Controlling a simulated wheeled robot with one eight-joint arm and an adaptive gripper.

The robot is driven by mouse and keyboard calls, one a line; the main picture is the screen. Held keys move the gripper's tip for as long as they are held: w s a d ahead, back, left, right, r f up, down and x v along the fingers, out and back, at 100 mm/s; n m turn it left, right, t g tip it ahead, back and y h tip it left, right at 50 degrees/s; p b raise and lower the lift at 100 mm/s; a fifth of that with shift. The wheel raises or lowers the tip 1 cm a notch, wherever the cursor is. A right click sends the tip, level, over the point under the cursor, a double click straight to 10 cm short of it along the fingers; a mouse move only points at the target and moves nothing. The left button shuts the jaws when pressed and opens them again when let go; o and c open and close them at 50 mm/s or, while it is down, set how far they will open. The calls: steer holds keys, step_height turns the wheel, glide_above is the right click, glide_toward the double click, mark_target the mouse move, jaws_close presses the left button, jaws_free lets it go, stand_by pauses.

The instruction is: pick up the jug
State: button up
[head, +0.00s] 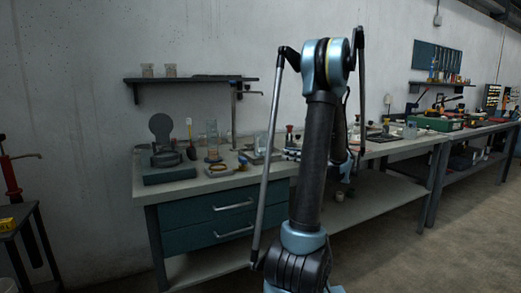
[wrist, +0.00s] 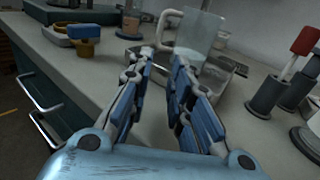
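The jug (wrist: 201,36) is clear, with a pale handle (wrist: 164,24) on its left side. It stands upright in a shallow metal tray (wrist: 222,73) on the bench, beyond my fingertips in the wrist view. In the head view the jug (head: 262,143) is a small pale shape left of my arm. My gripper (wrist: 164,56) is open, with nothing between its blue-padded fingers, and points toward the jug's handle side. The gripper is mostly hidden behind my arm in the head view.
A red-handled tool in a dark holder (wrist: 268,95) stands right of my gripper. A yellow-and-blue object (wrist: 84,39) lies to the left. The workbench (head: 237,180) has drawers below its front edge. A wall shelf (head: 192,79) hangs above. Bare bench top lies near the front edge.

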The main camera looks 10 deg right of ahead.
mark_target(261, 145)
steer(key=x, duration=1.1)
steer(key=shift+x, duration=2.5)
steer(key=shift+s+a, duration=0.1)
steer(key=shift+a, duration=0.1)
jaws_close()
